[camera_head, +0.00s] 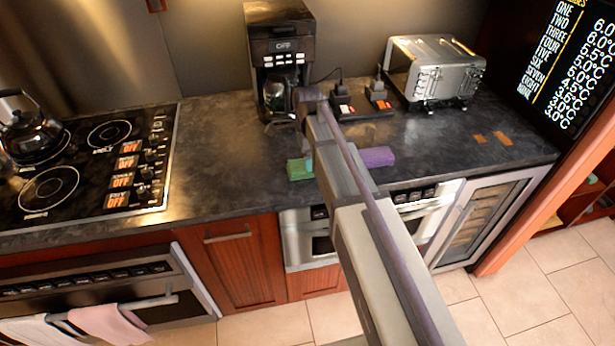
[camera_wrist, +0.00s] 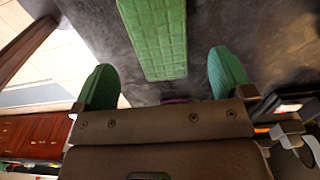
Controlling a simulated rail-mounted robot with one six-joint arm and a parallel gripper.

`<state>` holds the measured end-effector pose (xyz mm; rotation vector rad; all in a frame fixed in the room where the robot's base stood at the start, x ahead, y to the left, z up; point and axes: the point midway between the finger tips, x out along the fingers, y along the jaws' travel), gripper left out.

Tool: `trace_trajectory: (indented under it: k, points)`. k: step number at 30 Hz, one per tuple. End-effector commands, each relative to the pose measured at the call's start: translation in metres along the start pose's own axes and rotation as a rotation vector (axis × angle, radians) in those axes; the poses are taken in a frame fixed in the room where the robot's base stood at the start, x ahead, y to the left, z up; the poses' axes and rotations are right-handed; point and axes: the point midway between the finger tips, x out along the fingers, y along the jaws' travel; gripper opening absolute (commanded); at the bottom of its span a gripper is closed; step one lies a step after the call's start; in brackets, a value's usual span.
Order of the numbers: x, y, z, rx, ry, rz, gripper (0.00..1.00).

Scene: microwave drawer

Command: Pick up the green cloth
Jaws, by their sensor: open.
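The green cloth (camera_head: 299,169) lies folded on the dark countertop near its front edge, partly hidden by my arm in the head view. In the wrist view the green cloth (camera_wrist: 155,38) is a long block with a grid texture, at the top centre, running out of the frame. My gripper (camera_wrist: 163,72) is open, its two green fingers spread wider than the cloth. The cloth's near end lies beyond and between the fingertips, with nothing seen held. In the head view my gripper is mostly hidden behind my arm, with one finger showing beside the cloth.
A purple folded cloth (camera_head: 377,157) lies to the right of my arm. A coffee maker (camera_head: 280,60) stands behind, with a toaster (camera_head: 434,70) at the back right. A stove (camera_head: 90,165) with a kettle (camera_head: 32,132) is at left. Counter between stove and green cloth is clear.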

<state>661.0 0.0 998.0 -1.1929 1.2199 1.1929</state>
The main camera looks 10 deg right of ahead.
Motion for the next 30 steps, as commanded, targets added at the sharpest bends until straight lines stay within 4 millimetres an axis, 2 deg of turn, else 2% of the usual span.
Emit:
trace_trajectory:
  k: [5,12,20,30]
  points:
    - [0.008,0.000,0.000,-0.001,0.000,0.000,0.99]
    - [0.054,-0.001,0.001,-0.001,0.000,0.000,0.99]
    - [0.052,-0.001,0.001,-0.001,0.000,0.000,0.99]
    - [0.052,-0.001,0.001,-0.001,0.000,0.000,0.66]
